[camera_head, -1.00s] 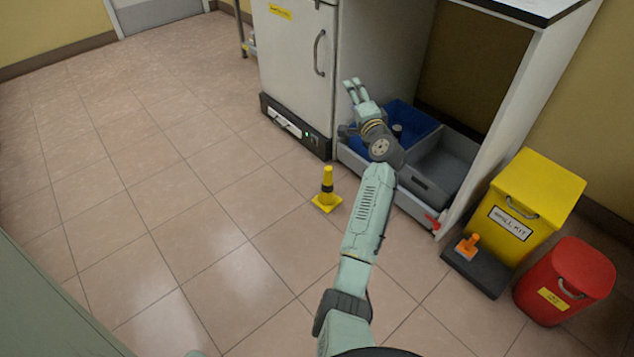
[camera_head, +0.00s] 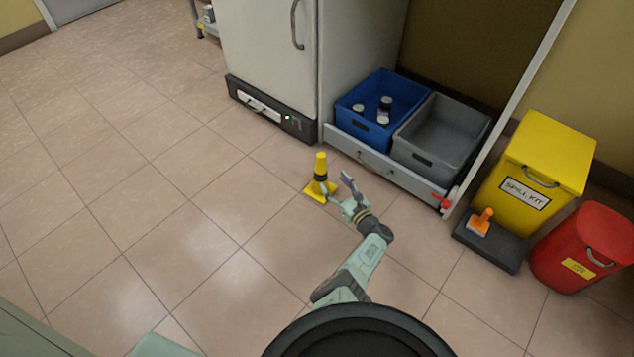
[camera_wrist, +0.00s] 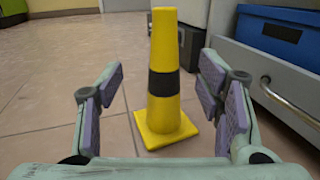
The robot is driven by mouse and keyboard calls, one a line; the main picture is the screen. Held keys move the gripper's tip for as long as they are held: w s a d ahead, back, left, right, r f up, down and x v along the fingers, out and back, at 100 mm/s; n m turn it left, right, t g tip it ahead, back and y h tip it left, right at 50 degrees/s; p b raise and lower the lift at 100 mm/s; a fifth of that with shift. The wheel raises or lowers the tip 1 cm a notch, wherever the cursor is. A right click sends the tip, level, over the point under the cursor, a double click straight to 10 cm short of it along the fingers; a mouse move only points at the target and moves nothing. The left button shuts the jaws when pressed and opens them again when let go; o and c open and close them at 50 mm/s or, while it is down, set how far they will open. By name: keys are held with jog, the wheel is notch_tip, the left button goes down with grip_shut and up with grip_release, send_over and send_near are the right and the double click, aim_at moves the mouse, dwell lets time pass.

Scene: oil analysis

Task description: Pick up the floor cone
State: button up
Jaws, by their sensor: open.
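The yellow floor cone (camera_head: 320,172), with a black band and a square base, stands upright on the tiled floor in front of the white cabinet. In the wrist view the cone (camera_wrist: 163,110) stands in the middle, between my two fingers and a little beyond them. My gripper (camera_head: 336,186) is low over the floor, just right of the cone. In the wrist view my gripper (camera_wrist: 163,105) is open, with purple pads on both sides of the cone and visible gaps to it.
A drawer (camera_head: 362,152) holds a blue bin (camera_head: 358,113) with bottles and a grey bin (camera_head: 470,128). To the right stand a yellow spill kit box (camera_head: 555,150), an orange-handled item (camera_head: 481,222) and a red bin (camera_head: 590,235). Floor left of the cone is clear.

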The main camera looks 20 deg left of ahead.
aim_at(324, 168)
jog(key=b+x, duration=0.2)
jog(key=x, duration=0.3)
jog(key=shift+d+f, duration=0.1)
jog(key=b+x, duration=0.3)
jog(key=x, duration=0.1)
jog(key=shift+w, duration=0.35)
jog(key=shift+w+a, duration=0.2)
jog(key=shift+a, duration=0.1)
grip_shut()
